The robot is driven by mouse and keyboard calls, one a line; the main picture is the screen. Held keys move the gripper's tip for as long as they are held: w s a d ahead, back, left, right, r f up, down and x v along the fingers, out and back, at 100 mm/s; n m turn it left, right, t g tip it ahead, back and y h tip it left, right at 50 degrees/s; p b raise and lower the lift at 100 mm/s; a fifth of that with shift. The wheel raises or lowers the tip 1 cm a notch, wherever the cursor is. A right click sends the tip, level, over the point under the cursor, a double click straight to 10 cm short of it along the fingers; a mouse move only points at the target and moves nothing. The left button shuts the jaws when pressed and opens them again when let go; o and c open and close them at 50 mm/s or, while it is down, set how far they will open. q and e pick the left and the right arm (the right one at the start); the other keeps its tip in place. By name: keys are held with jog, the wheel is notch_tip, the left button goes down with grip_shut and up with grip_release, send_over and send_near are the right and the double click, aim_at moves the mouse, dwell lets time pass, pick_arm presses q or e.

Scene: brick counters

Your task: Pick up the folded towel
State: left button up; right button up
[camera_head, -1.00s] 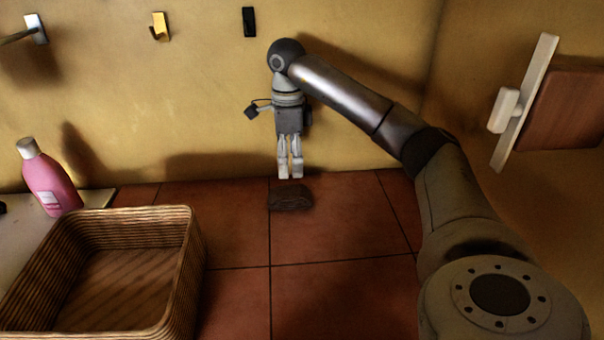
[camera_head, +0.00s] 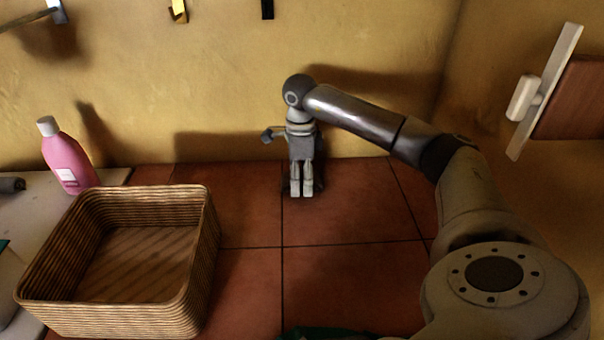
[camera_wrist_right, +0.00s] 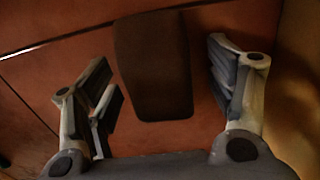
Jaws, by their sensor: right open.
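The folded towel looks like a dark brown, rounded block lying on the red tiled counter (camera_head: 350,205). In the right wrist view the towel (camera_wrist_right: 152,65) lies between the two spread fingers of my right gripper (camera_wrist_right: 160,88), with a gap on either side. In the head view my right gripper (camera_head: 302,190) points down at the counter and hides the towel almost wholly. My right gripper is open and holds nothing. I cannot tell how far its fingertips are above the tiles. My left gripper is not in view.
An empty wicker basket (camera_head: 203,285) stands at the left. A pink bottle (camera_head: 68,162) stands behind it on a pale surface (camera_head: 28,210). A dark green thing (camera_head: 330,333) shows at the bottom edge. The yellow wall (camera_head: 230,95) rises behind. Tiles right of the gripper are clear.

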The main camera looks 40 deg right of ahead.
jog(key=c, duration=1)
jog(key=shift+o, duration=0.2)
jog(key=shift+r, duration=0.1)
jog(key=shift+r, duration=0.45)
notch_tip(320, 180, up, 2)
jog(key=shift+r, duration=0.2)
jog(key=s+a+r, duration=0.3)
jog(key=a+r, duration=0.1)
jog(key=a, duration=0.2)
jog(key=s+a+r, duration=0.3)
jog(key=a+r, duration=0.2)
jog(key=a, duration=0.1)
jog(key=shift+s+a+r, duration=0.25)
jog(key=shift+a+r, duration=0.05)
